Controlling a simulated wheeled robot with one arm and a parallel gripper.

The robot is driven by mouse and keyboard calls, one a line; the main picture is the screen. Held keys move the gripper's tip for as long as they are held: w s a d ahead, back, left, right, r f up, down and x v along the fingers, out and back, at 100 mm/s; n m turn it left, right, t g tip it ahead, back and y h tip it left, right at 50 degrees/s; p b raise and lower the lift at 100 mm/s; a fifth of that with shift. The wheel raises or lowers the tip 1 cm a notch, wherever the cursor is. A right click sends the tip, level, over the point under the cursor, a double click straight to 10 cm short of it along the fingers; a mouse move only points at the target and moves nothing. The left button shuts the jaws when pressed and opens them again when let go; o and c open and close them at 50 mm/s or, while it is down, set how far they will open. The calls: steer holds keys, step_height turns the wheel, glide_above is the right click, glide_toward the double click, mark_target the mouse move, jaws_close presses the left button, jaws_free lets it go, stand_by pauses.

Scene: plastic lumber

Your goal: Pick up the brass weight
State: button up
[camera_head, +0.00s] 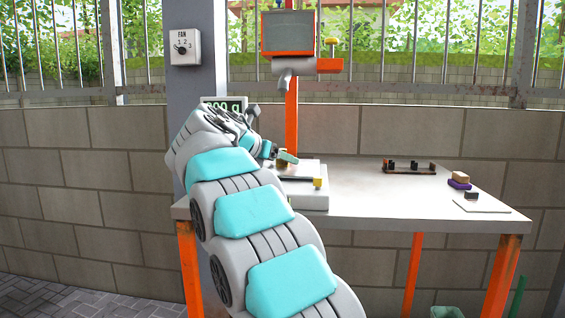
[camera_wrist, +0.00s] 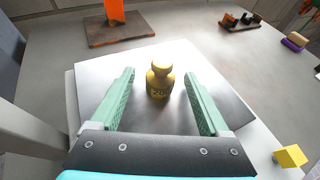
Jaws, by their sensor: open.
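The brass weight (camera_wrist: 159,80) stands upright on a flat, light metal scale plate (camera_wrist: 95,75). It is gold, with a knob on top and dark digits on its side. My gripper (camera_wrist: 158,80) is open, with green fingers on either side of the weight and a gap to each. In the head view my gripper (camera_head: 281,157) is at the scale (camera_head: 305,200) on the table's left part. My arm and gripper hide most of the weight there.
The white table (camera_head: 370,200) has clear room at its middle. A dark rack (camera_head: 408,168) stands toward the back. A purple and tan block stack (camera_head: 459,181) and a small dark block (camera_head: 471,195) lie at right. An orange post (camera_head: 292,130) rises behind the scale.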

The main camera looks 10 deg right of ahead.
jaws_close()
stand_by(0.6)
